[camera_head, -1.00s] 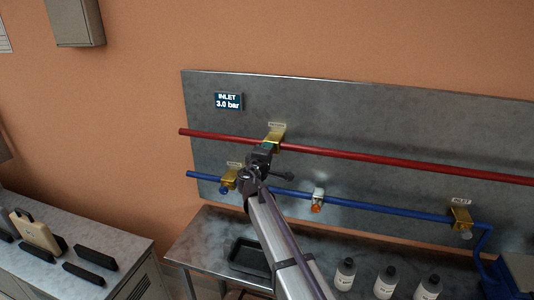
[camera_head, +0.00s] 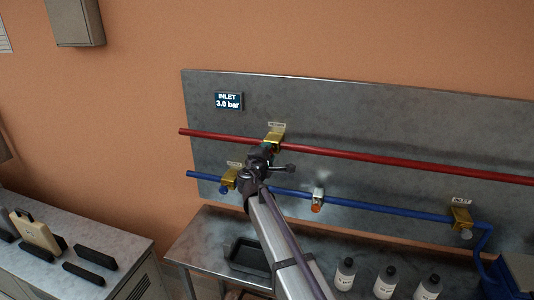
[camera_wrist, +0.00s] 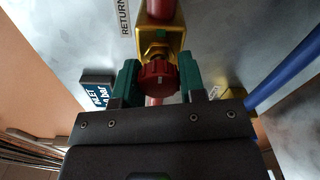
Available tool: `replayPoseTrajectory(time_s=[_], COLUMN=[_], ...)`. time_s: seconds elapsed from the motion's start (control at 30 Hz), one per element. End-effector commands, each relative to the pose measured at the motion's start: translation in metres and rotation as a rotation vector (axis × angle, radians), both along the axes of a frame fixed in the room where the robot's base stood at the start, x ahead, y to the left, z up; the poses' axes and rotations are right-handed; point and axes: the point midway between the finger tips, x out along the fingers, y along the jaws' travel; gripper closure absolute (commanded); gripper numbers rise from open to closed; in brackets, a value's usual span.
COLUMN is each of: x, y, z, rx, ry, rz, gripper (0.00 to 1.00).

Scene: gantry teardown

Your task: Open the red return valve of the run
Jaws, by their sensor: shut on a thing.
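The return valve has a brass body (camera_head: 275,136) on the red pipe, under a small label on the panel. In the wrist view its brass body (camera_wrist: 162,38) sits beside a label reading "RETURN", and its red knob (camera_wrist: 158,84) faces the camera. My gripper (camera_wrist: 158,74) has its two green fingers on either side of the red knob, shut on it. In the head view my gripper (camera_head: 267,149) reaches the valve from below, and my wrist hides the knob.
The red pipe (camera_head: 400,163) and blue pipe (camera_head: 390,209) cross the grey panel. The blue one carries brass valves (camera_head: 461,217) and an orange-tipped fitting (camera_head: 317,203). The display (camera_head: 228,101) reads "INLET 3.0 bar". A black tray (camera_head: 247,254) and bottles (camera_head: 385,283) stand on the bench below.

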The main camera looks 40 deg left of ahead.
Motion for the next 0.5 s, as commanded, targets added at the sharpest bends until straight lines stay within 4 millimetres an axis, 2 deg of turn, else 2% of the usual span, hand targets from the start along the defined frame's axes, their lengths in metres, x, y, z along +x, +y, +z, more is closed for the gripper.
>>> replayPoseTrajectory(time_s=[0.07, 0.1, 0.33, 0.5], x=[-0.0003, -0.0003, -0.0002, 0.0], y=[-0.0005, -0.0005, -0.0003, -0.0001], z=[-0.0003, -0.0003, -0.0001, -0.0001], rx=[0.0, 0.0, 0.0, 0.0], ry=[0.0, 0.0, 0.0, 0.0], rz=[-0.001, -0.001, 0.0, 0.0], gripper=[0.86, 0.59, 0.37, 0.37])
